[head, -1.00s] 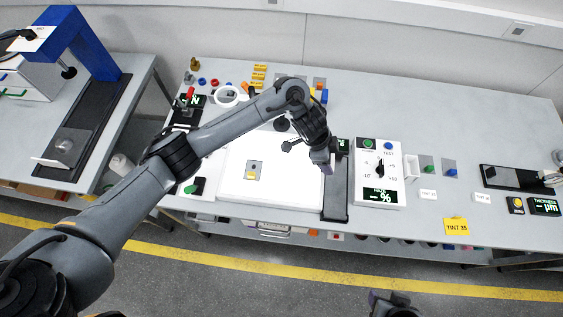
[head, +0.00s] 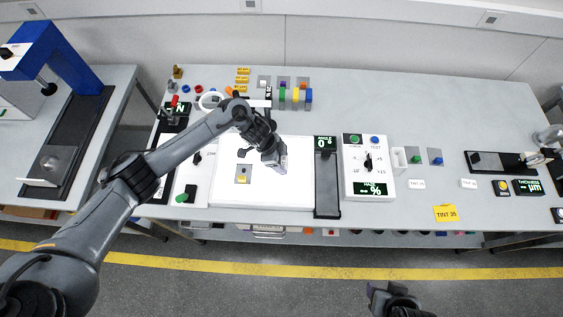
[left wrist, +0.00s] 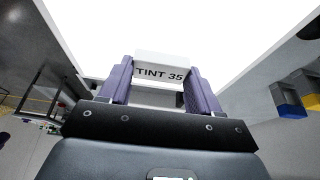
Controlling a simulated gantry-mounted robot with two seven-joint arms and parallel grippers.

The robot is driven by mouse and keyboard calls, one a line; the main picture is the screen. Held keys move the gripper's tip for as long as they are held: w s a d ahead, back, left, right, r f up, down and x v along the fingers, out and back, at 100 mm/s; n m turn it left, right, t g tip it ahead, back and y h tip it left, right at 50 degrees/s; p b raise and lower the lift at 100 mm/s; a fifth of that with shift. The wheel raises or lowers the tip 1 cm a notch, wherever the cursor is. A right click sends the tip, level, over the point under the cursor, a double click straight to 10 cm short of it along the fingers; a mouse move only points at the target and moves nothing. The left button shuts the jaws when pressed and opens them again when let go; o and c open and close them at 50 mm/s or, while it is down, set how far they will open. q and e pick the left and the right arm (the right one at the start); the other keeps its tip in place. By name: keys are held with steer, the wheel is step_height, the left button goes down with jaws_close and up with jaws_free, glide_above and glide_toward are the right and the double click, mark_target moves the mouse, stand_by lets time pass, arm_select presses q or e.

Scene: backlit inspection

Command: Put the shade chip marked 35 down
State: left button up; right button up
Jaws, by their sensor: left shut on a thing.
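My left gripper (head: 281,164) is over the right half of the white light panel (head: 225,187) in the head view. In the left wrist view its two purple fingers (left wrist: 161,84) are shut on a white chip (left wrist: 161,66) marked TINT 35. The bright panel fills the background behind the chip. I cannot tell whether the chip touches the panel. My right gripper (head: 384,297) shows only partly at the bottom of the head view, away from the table; its jaws are not clear.
A grey chip with a yellow patch (head: 242,174) lies on the panel's left part. A dark strip with an angle display (head: 327,190) and a white haze meter (head: 351,181) stand right of the panel. A yellow TINT 35 tag (head: 445,213) lies near the front edge.

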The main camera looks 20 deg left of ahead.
arm_select(q)
steer(key=shift+f, duration=0.95)
steer(key=shift+f, duration=0.1)
steer(key=o, duration=1)
steer(key=shift+o, duration=0.2)
